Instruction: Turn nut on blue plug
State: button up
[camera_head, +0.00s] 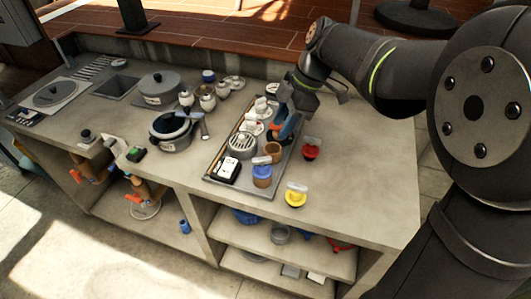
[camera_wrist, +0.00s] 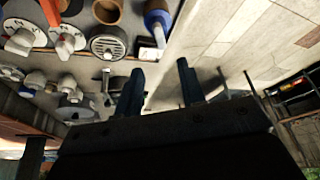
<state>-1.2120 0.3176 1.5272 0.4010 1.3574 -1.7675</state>
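My gripper (camera_head: 312,98) is above the back right of the counter, over the far end of the tray. In the wrist view my gripper (camera_wrist: 160,82) shows two dark blue fingers apart, with nothing between them. No nut on a blue plug can be made out clearly. A small blue piece (camera_head: 185,226) stands on the low left shelf, below the pipes with orange nuts (camera_head: 133,198); it may be the plug. A brown jar with a blue top (camera_head: 262,172) is at the tray's front; its blue part also shows in the wrist view (camera_wrist: 157,18).
Pots (camera_head: 174,140) stand left. The counter's right side is clear.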

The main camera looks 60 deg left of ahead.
aim_at(263, 158)
jog(key=x, duration=1.1)
grip_shut()
